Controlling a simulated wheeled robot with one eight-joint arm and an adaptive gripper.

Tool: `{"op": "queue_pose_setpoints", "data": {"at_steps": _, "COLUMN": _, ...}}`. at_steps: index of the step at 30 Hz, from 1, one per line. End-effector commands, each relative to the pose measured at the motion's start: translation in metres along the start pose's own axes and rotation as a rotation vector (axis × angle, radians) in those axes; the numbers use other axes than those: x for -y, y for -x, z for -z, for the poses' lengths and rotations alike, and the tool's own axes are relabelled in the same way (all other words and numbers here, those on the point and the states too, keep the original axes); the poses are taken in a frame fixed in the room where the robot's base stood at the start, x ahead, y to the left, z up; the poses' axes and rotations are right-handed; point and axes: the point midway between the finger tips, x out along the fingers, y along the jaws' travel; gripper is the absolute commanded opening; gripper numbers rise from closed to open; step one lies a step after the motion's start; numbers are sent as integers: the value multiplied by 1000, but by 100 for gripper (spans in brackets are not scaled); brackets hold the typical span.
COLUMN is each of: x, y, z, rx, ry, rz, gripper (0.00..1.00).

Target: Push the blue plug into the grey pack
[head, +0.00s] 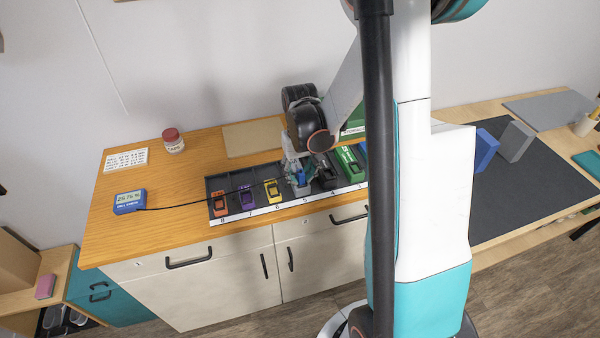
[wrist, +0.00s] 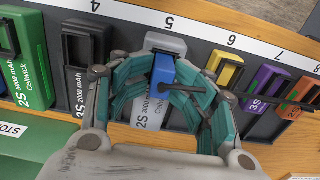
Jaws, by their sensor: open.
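The grey pack (wrist: 172,45) lies in the bay marked 5 of the dark rack. The blue plug (wrist: 163,75) is over the pack's face, by its dark socket end. I cannot tell how deep the plug sits. My gripper (wrist: 168,82) is open, with its teal fingers spread on both sides of the plug and pack. In the head view my gripper (head: 298,172) points down over the grey pack (head: 301,189), hiding much of it and the plug. A black cable (head: 195,204) runs from a blue meter (head: 129,201) towards the plug.
Orange (head: 220,203), purple (head: 246,196) and yellow (head: 272,190) packs lie left of the grey one. A black pack (wrist: 86,70) and a green pack (wrist: 27,60) are on its other side. A red-lidded jar (head: 173,141) stands behind. The counter's left part is mostly clear.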

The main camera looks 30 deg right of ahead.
Motion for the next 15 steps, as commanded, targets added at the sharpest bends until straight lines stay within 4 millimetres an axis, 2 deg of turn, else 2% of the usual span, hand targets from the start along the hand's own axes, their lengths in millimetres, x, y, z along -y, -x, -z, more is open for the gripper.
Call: {"op": "queue_pose_setpoints", "data": {"at_steps": 15, "x": 0, "y": 2, "z": 0, "rx": -2, "ry": 0, "rz": 0, "gripper": 34}}
